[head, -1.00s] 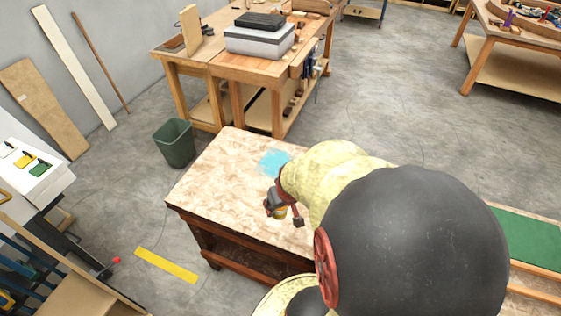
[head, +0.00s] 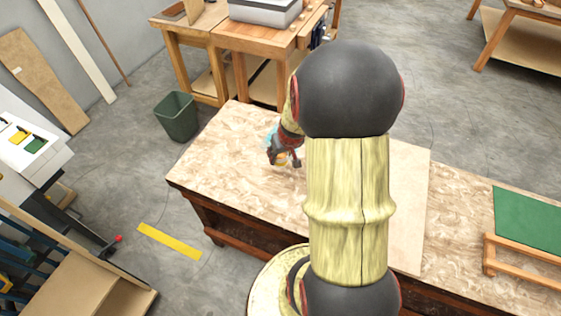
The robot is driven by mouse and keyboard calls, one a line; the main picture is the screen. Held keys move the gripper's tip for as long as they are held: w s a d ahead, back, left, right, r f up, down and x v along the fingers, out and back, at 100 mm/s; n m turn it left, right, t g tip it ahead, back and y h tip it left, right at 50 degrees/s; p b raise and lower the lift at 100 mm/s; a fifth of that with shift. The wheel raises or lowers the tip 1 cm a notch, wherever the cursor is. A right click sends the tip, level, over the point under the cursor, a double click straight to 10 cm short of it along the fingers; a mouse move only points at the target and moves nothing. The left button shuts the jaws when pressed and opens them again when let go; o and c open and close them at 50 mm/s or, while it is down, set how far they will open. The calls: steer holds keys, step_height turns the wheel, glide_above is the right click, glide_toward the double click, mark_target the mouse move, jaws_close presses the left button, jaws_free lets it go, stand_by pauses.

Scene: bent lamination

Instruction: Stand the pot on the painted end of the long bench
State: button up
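The long bench (head: 226,166) has a pale, mottled top and runs from the left end towards the right edge. Most of the pot is hidden by the fingers. I cannot tell whether its base touches the bench top.
A green board (head: 528,220) and a wooden frame (head: 490,254) lie on the bench at right. A green bin (head: 177,115) stands off the left end. A workbench (head: 262,38) with a grey box (head: 265,10) stands behind. The bench top left of my gripper is clear.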

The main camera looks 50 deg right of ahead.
mark_target(283, 154)
steer(key=shift+w+d+f, duration=0.4)
steer(key=shift+d+f, duration=0.05)
steer(key=shift+f, duration=0.3)
steer(key=shift+s+b+x, duration=0.2)
steer(key=shift+b+x, duration=0.25)
steer(key=shift+x, duration=0.45)
steer(key=shift+s+b+x, duration=0.15)
steer(key=shift+b+x, duration=0.3)
steer(key=shift+x, duration=0.4)
steer(key=shift+a+f, duration=0.2)
steer(key=shift+f, duration=0.1)
steer(key=o, duration=1.2)
steer(key=p+v, duration=0.3)
steer(key=v, duration=0.8)
steer(key=shift+d, duration=0.15)
steer(key=shift+s+a+r+p, duration=0.1)
steer(key=shift+r+p, duration=0.05)
steer(key=shift+r, duration=0.2)
steer(key=shift+s+a+r+p, duration=0.15)
steer(key=shift+r, duration=0.15)
